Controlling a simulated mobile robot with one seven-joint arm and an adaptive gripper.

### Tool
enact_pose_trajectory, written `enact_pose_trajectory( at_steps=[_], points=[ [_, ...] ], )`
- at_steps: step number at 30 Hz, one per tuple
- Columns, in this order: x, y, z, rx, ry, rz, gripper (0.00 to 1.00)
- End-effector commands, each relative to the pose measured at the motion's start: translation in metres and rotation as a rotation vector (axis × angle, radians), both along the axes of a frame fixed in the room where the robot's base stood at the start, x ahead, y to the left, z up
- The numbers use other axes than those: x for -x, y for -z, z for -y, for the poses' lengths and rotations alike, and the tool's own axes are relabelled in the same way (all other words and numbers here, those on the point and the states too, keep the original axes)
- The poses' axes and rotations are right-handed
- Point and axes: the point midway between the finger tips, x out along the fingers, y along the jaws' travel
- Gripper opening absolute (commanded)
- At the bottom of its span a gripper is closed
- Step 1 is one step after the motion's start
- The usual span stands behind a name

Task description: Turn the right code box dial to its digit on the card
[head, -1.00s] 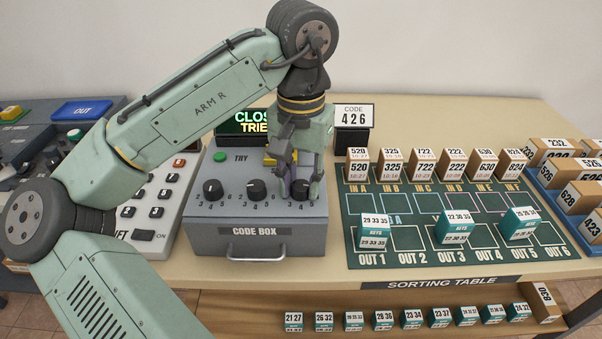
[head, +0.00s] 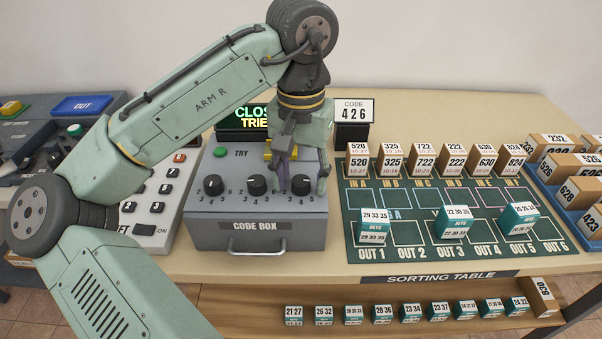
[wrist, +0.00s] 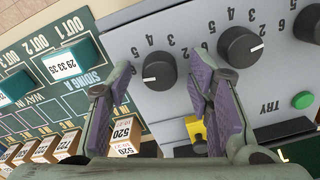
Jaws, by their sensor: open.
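The grey code box (head: 240,236) stands on the table with three black dials on its sloped face. The right dial (head: 301,184) is partly framed by my gripper (head: 302,186), which is open, with one finger to each side of it. In the wrist view, the right dial (wrist: 160,70) shows between the open, purple-padded fingers (wrist: 162,76); its white mark points left. Printed digits around it are only partly readable. The middle dial (head: 257,184) and left dial (head: 213,185) stand to its left. The code card (head: 353,111) reads 426, so its right digit is 6.
A green TRY button (head: 221,153) is on the box's upper left. A lit display (head: 250,118), partly hidden by my arm, stands behind. The green sorting mat (head: 400,232) with boxes lies close on the right; a keypad unit (head: 160,190) is on the left.

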Motion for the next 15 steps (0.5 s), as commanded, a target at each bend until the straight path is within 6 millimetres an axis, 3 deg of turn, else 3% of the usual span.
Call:
enact_pose_trajectory(
  at_steps=[8,11,15],
  points=[
    [0.0,-0.002,0.0,-0.001,0.001,0.0,0.47],
    [-0.001,-0.01,0.0,-0.002,-0.001,0.001,0.47],
    [-0.001,-0.036,0.0,-0.003,-0.003,0.002,0.47]
  ],
)
